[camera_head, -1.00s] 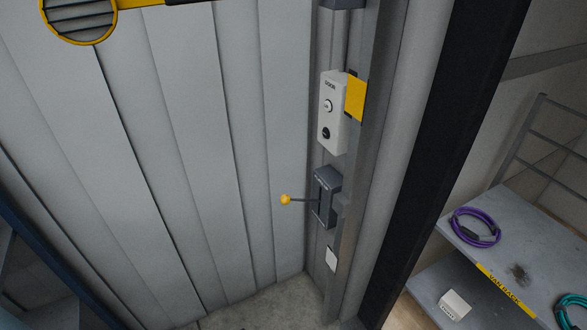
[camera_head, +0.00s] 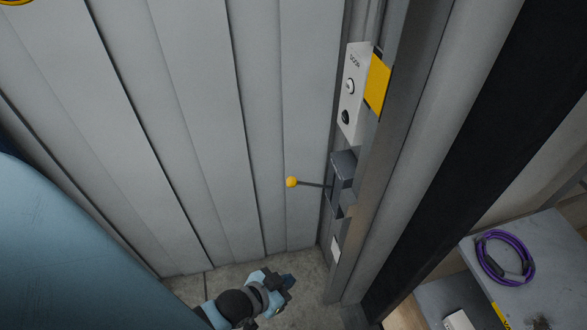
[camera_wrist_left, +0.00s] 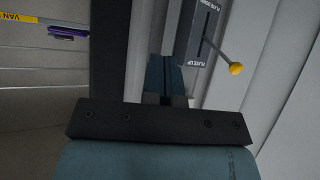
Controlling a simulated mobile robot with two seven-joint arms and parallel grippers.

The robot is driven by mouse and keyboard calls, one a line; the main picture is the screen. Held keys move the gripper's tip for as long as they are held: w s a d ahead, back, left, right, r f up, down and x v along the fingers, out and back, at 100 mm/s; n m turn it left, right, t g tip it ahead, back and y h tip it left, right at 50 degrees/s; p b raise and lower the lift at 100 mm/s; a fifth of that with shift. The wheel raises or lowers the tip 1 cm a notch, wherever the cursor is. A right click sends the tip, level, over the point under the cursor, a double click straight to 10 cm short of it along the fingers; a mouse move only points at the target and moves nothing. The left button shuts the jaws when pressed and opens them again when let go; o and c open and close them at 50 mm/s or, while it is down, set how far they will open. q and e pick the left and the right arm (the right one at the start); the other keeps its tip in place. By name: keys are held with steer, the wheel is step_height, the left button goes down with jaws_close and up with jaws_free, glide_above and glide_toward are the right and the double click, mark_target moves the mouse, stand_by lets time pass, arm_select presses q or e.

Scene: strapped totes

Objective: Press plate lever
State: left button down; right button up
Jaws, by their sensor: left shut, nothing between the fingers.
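The plate lever (camera_head: 311,184) is a thin dark rod with a yellow ball knob (camera_head: 291,182). It sticks out to the left from a dark grey lever box (camera_head: 342,180) on the door post. In the left wrist view the knob (camera_wrist_left: 236,69) and the slotted box (camera_wrist_left: 203,30) show, with a "PLATE UP" label at one end of the slot. My left gripper (camera_head: 288,282) is shut and empty, below the lever in the head view and apart from it. Its fingers (camera_wrist_left: 164,72) are beside the box in the wrist view. My right gripper is not in view.
A white door button panel (camera_head: 352,92) and a yellow plate (camera_head: 377,84) sit above the lever box. A small white plate (camera_head: 335,249) is below it. A ribbed grey wall (camera_head: 190,130) stands on the left. A shelf (camera_head: 541,245) with a purple cable coil (camera_head: 505,257) is at right.

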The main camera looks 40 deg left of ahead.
arm_select(q)
steer(key=w+a+r+m+g+h+b, duration=0.1)
steer(key=w+m+g, duration=0.15)
steer(key=w, duration=0.65)
steer(key=w+a+r+m+g+b, duration=0.1)
steer(key=w+a+g, duration=0.15)
steer(key=w, duration=0.75)
steer(key=w+a+r+m+g+y+b, duration=0.1)
steer(key=w+a+r+g, duration=0.1)
steer(key=w+a+r, duration=0.2)
steer(key=w+a+r+g+y+b, duration=0.1)
steer(key=w+a+r+g, duration=0.2)
steer(key=a+r, duration=0.8)
steer(key=shift+w+r+m+y, duration=0.3)
steer(key=shift+w+r+m, duration=0.1)
steer(key=shift+w, duration=0.7)
